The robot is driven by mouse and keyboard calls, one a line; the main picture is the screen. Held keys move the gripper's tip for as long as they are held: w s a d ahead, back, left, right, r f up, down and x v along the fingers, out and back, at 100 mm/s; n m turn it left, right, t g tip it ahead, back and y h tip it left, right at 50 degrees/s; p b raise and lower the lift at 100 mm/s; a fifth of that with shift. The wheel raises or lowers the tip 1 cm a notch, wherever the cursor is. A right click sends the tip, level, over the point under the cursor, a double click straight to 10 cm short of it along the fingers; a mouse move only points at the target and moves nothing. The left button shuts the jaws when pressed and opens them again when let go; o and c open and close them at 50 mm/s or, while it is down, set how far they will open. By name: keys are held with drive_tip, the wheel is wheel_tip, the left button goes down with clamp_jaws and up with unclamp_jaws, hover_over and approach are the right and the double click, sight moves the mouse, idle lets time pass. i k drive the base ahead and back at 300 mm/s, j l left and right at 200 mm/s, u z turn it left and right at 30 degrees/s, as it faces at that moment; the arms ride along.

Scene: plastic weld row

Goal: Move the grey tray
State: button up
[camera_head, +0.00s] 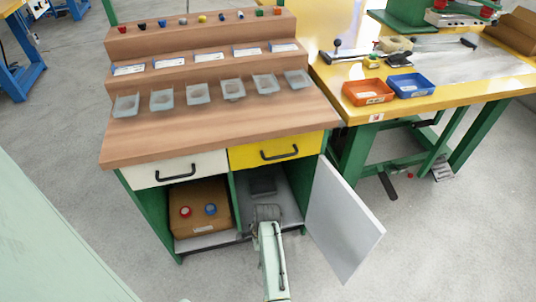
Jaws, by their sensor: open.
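Several small grey trays (200,94) stand in a row on the front level of the wooden stepped bench. A dark, flat, tray-like thing (262,187) lies in the right compartment of the cabinet below; I cannot tell for sure what it is. My gripper (266,211) is at the mouth of that right compartment, in front of the dark thing and seen as apart from it. It is open and seems empty. My arm hides part of the compartment's floor and front edge.
The grey cabinet door (342,222) stands open right of my arm. The left compartment holds a brown box (200,208) with red and blue rolls. White (178,169) and yellow (278,150) drawers are shut above. Orange (368,92) and blue (410,86) bins stand on the yellow table.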

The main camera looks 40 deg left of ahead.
sight(262, 186)
drive_tip(key=i+j, duration=0.95)
drive_tip(key=i, duration=0.1)
